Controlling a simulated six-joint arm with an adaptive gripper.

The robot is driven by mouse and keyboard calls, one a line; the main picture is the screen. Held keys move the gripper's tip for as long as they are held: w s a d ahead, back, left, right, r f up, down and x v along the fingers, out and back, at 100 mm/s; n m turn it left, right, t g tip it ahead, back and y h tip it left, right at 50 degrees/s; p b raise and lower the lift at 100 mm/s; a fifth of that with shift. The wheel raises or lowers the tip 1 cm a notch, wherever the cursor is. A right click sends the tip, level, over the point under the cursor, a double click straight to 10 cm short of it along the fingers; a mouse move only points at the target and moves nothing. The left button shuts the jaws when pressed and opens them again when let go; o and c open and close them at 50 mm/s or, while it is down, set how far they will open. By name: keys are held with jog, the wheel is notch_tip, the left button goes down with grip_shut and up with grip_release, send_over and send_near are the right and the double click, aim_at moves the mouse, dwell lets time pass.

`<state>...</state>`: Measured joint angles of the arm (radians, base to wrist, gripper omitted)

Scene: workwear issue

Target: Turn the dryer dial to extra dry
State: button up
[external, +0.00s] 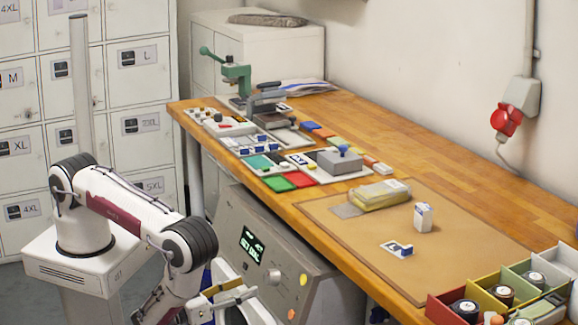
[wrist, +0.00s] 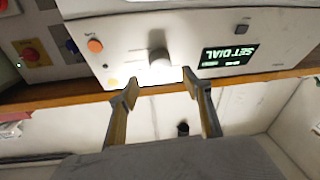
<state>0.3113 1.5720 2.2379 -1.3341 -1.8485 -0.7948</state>
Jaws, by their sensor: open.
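The dryer's grey front panel (external: 232,215) sits under the wooden workbench. Its round grey dial (external: 275,277) shows in the external view right of a lit display (external: 252,245). In the wrist view the dial (wrist: 158,57) is upper centre, beside the display (wrist: 226,56) reading "SET DIAL", which appears upside down. My gripper (external: 236,293) is in front of the panel, low in the external view. In the wrist view my gripper (wrist: 158,86) is open and empty, its fingertips apart and below the dial in the picture. I cannot read the dial's setting.
The workbench (external: 440,175) edge overhangs the panel. A tan mat (external: 340,240) and bins (external: 450,290) lie on top. Lockers (external: 140,80) stand behind my arm.

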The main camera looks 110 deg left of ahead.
jog(key=shift+v, duration=2.5)
jog(key=n+g+y, duration=0.2)
jog(key=n+g, duration=0.4)
jog(key=n, duration=0.5)
send_near(267, 280)
jog(key=a, duration=0.1)
jog(key=shift+w+a+f+n, duration=0.1)
jog(key=shift+w+n, duration=0.25)
jog(key=shift+n, duration=0.35)
jog(key=shift+a, duration=0.2)
jog(key=shift+x, duration=3.65)
